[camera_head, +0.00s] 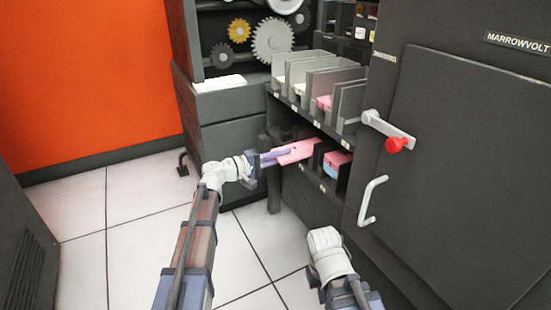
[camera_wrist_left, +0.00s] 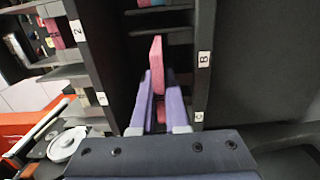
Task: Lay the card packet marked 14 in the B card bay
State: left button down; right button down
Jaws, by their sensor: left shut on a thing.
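A pink card packet (camera_head: 298,151) is held by my left gripper (camera_head: 272,157) at the lower row of card bays. In the left wrist view, the packet (camera_wrist_left: 157,53) stands on edge between the two purple fingers of my left gripper (camera_wrist_left: 162,100), which are shut on it. Its number cannot be read. A label B (camera_wrist_left: 204,58) is on the dark bay edge to the packet's right, with a label C (camera_wrist_left: 198,117) below. The packet is beside an open dark bay. My right arm's wrist shows at the lower middle of the head view; its gripper is hidden.
A pink and blue packet (camera_head: 338,160) sits in a lower bay to the right. Grey dividers with cards (camera_head: 318,78) fill the upper shelf. A cabinet door with a red-knobbed handle (camera_head: 393,144) stands at right. The tiled floor (camera_head: 130,190) at left is clear.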

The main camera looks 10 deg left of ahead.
aim_at(300, 150)
pick_arm(q)
jog(key=shift+w+x, duration=0.25)
jog(key=shift+x, duration=5.65)
jog(key=shift+a, duration=0.1)
jog(key=shift+f, duration=0.15)
jog(key=shift+f+b, duration=0.75)
jog(key=shift+b, duration=0.15)
jog(key=c, duration=0.8)
grip_release()
jog(key=shift+c, duration=0.2)
jog(key=shift+v, duration=4)
